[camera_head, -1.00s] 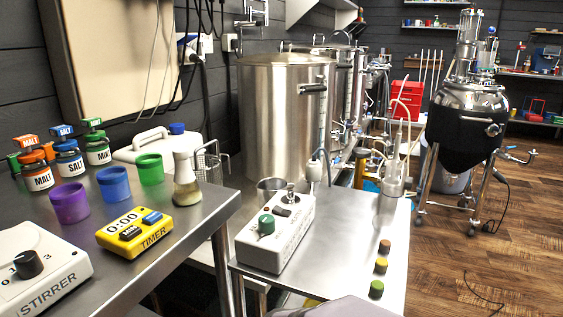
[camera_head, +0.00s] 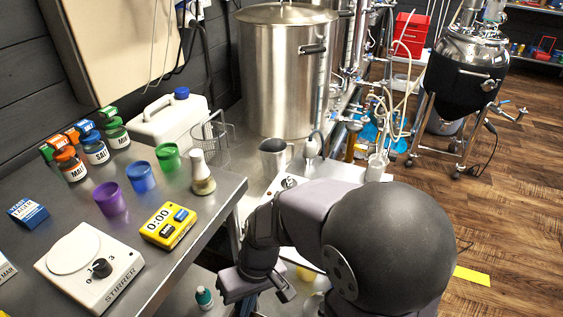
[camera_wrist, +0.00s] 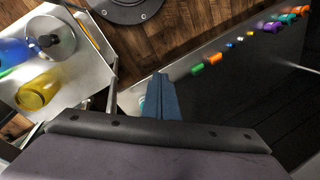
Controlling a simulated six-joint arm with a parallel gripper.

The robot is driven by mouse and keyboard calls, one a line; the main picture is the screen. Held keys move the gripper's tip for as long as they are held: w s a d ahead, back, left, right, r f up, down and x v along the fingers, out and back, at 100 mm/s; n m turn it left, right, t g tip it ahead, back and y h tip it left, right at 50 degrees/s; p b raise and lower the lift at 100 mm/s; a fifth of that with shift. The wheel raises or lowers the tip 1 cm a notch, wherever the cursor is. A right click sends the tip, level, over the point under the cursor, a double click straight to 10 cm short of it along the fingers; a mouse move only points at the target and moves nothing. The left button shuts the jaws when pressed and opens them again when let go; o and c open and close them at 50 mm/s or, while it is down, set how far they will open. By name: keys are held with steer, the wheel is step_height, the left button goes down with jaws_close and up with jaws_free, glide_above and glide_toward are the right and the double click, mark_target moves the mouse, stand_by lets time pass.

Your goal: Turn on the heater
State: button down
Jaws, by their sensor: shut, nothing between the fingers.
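The likely heater control, a white box (camera_head: 290,182) on the right-hand steel bench, is mostly hidden behind my arm in the head view. Only its far end with a small switch shows, so its state cannot be told. My gripper (camera_wrist: 160,80) shows in the wrist view as blue fingers pressed together, with nothing between them. It hangs over the gap beside the benches, apart from the box. The box cannot be made out in the wrist view.
The left bench holds a white stirrer (camera_head: 92,265), a yellow timer (camera_head: 167,226), coloured cups, labelled jars and a flask (camera_head: 202,178). A large steel kettle (camera_head: 285,80) stands behind. A small green-capped bottle (camera_head: 204,297) stands low beside my arm. Wooden floor lies open at right.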

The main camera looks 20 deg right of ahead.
steer(key=w+r+m+y+p, duration=0.1)
steer(key=w+r+p, duration=0.2)
steer(key=r+p, duration=1.3)
steer(key=w+d+r+m+t+p, duration=0.1)
steer(key=w+d+r+m+p, duration=0.4)
steer(key=d+r, duration=0.3)
steer(key=w+d+r+m+t+h+p, duration=0.1)
steer(key=w+d+r+m+p, duration=0.3)
steer(key=d+r, duration=0.4)
steer(key=shift+w+d+m+t+h+p, duration=0.35)
steer(key=shift+w+d+m+t, duration=0.25)
steer(key=shift+d, duration=0.55)
steer(key=shift+s, duration=0.1)
steer(key=p, duration=0.2)
glide_above(277, 193)
steer(key=s+d, duration=0.1)
step_height(277, 193, down, 11)
steer(key=shift+s+d+f, duration=0.1)
steer(key=shift+s+f, duration=0.05)
steer(key=shift+f, duration=0.05)
steer(key=shift+x, duration=0.95)
